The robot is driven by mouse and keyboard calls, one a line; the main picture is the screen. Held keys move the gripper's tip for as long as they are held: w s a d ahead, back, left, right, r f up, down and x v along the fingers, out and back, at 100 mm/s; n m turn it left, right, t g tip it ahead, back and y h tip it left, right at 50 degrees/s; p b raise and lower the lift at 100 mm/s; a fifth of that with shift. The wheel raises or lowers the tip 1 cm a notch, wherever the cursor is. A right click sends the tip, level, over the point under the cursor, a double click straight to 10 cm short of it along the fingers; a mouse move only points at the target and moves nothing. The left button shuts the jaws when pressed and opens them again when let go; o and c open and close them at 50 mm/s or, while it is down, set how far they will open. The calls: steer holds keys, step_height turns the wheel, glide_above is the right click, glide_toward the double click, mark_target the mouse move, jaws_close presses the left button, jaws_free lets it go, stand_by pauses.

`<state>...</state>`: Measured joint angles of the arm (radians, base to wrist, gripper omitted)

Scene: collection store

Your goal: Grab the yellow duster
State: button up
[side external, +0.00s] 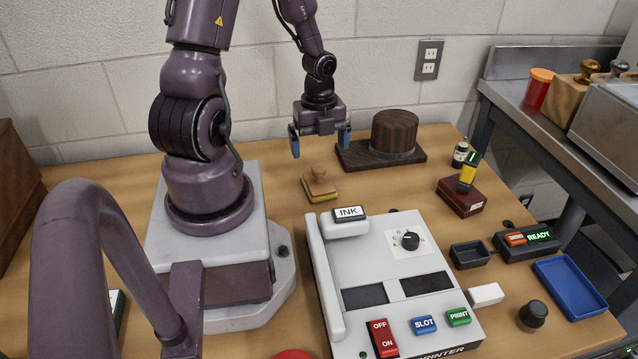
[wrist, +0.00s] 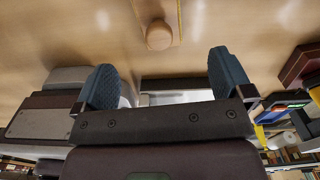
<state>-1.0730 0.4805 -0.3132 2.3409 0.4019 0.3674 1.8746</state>
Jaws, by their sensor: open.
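The yellow duster (side external: 320,188) is a wooden block with a round knob on top and a yellow pad underneath. It lies on the table behind the printer. My gripper (side external: 320,145) is above it, with its blue fingers apart and nothing between them. In the wrist view the duster's round knob (wrist: 158,35) shows at top centre, beyond the open gripper (wrist: 165,78). Its wooden block blends with the table there. The duster is apart from both fingers.
A dark wooden block with a round drum (side external: 394,132) stands right of the gripper, near the wall. The grey printer (side external: 355,255) is in front of the duster. A yellow-black device (side external: 468,172) rests on a maroon box (side external: 461,197) at right. Bare table surrounds the duster.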

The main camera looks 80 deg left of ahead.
mark_target(320, 182)
steer(key=f, duration=0.9)
steer(key=shift+d+f, duration=0.2)
steer(key=shift+f, duration=0.15)
steer(key=shift+c, duration=0.5)
steer(key=c, duration=1)
